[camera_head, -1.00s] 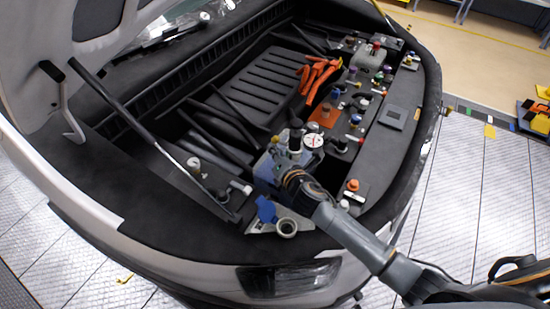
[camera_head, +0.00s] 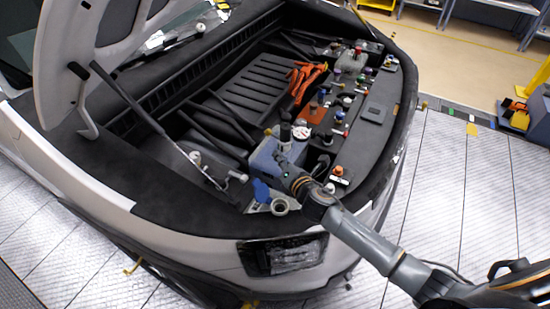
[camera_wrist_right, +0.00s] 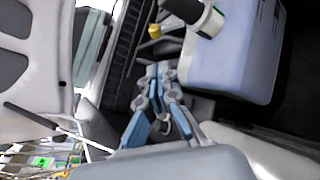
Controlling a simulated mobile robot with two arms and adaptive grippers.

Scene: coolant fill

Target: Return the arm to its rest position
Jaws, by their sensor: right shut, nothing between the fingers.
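My right arm comes in from the lower right in the head view. Its gripper (camera_head: 281,160) is in front of the blue-grey reservoir box (camera_head: 264,158) in the engine bay; I cannot tell whether it touches it. In the right wrist view the fingers (camera_wrist_right: 157,70) are together with nothing between them. A pale blue-white box (camera_wrist_right: 228,60) stands beside them, with a dark cylinder with a light collar (camera_wrist_right: 207,20) on it. My left gripper does not show.
The open hood (camera_head: 85,60) and its strut (camera_head: 130,98) rise at the left. Orange cables (camera_head: 305,78) lie farther back.

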